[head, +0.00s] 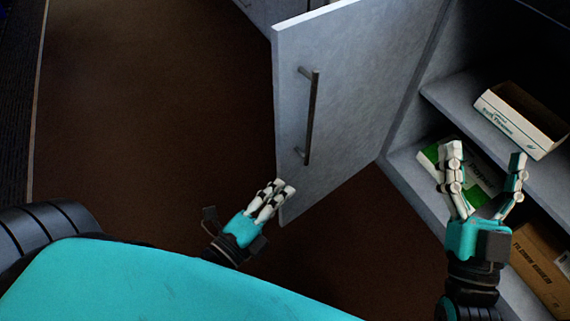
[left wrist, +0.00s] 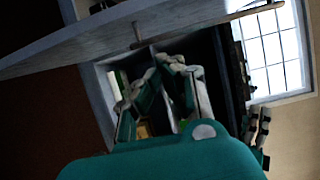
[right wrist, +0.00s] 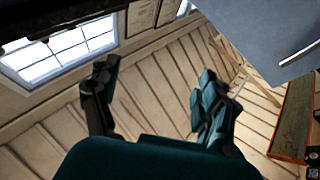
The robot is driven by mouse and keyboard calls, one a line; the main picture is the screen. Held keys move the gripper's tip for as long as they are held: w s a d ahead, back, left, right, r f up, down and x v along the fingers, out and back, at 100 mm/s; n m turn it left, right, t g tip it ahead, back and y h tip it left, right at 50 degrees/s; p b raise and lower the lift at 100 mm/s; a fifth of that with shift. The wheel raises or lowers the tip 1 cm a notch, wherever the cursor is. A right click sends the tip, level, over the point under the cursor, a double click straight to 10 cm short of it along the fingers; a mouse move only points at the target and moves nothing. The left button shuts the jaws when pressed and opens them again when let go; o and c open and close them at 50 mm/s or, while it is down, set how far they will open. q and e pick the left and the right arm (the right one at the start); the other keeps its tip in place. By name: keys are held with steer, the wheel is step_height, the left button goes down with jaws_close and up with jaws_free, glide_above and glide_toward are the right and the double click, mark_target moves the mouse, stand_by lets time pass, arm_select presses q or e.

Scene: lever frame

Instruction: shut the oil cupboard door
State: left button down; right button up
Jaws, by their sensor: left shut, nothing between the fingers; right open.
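The grey cupboard door (head: 355,75) stands open in the head view, swung out from the cupboard frame on its right. Its long bar handle (head: 311,115) faces left. A grey panel that looks like the door also shows in the left wrist view (left wrist: 110,38) and, with a handle, in the right wrist view (right wrist: 262,30). My left gripper (head: 279,188) is shut and empty at the door's lower free edge; I cannot tell whether it touches. My right gripper (head: 485,152) is open and empty in front of the cupboard's shelves, right of the door.
The open cupboard has grey shelves (head: 440,98). An open white-and-green box (head: 522,118) sits on the upper shelf, with a green-and-white box (head: 432,157) below, partly hidden by my right gripper. A brown box (head: 540,262) sits lower. The brown floor (head: 150,120) left of the door is clear.

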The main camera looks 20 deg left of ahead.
mark_target(284, 162)
arm_select(q)
steer(key=w, duration=0.2)
steer(key=w+a, duration=0.1)
steer(key=w, duration=0.2)
steer(key=w+a, duration=0.1)
steer(key=w, duration=0.1)
steer(key=shift+w+a+b, duration=0.1)
steer(key=shift+w+b, duration=0.05)
steer(key=shift+b, duration=0.15)
arm_select(e)
steer(key=shift+s+r+t, duration=0.6)
steer(key=shift+r+t, duration=0.1)
steer(key=shift+r, duration=0.1)
arm_select(q)
steer(key=shift+a, duration=0.1)
